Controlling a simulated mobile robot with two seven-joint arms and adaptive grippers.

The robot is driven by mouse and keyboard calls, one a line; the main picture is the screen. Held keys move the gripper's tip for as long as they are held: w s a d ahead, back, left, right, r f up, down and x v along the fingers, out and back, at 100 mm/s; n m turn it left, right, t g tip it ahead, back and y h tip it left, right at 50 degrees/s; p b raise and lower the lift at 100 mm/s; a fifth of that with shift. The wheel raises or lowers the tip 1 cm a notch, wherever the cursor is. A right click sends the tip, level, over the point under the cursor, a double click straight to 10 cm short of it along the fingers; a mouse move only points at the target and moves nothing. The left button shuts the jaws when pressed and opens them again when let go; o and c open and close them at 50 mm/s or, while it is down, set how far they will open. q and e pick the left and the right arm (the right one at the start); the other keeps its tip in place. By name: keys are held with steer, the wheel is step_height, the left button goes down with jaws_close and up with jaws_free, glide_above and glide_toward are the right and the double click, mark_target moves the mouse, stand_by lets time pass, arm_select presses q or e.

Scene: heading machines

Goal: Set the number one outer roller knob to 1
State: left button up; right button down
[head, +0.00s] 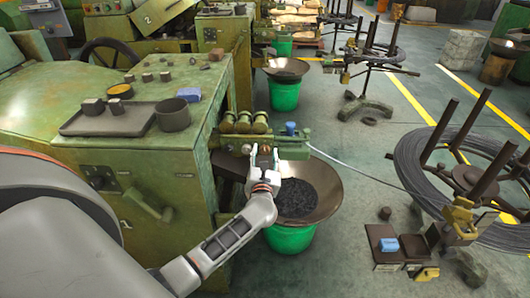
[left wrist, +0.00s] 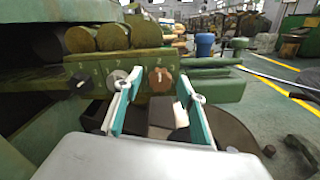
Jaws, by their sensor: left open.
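The green roller block (head: 270,147) juts from the side of the green machine, with brass rollers on top. In the left wrist view its front face (left wrist: 140,66) carries small round knobs and pale digits. A copper-coloured knob (left wrist: 160,79) lies in line with the gap between my fingers. A grey knob (left wrist: 118,78) is just left of it, partly behind the left finger. I cannot tell which is number one, nor read their settings. My left gripper (head: 265,155) is open and empty in front of the block, pointing at it; contact is unclear. My right gripper is not in view.
A wide bowl (head: 325,187) of dark pieces on a green bucket (head: 290,238) stands below my left gripper. A blue-topped post (head: 291,128) rises at the block's right end. A wire coil stand (head: 470,180) is right. Open floor lies between.

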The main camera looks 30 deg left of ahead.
arm_select(q)
steer(key=shift+w+a, duration=0.3)
steer(key=shift+w, duration=0.2)
steer(key=c, duration=1.1)
steer(key=shift+c, duration=0.2)
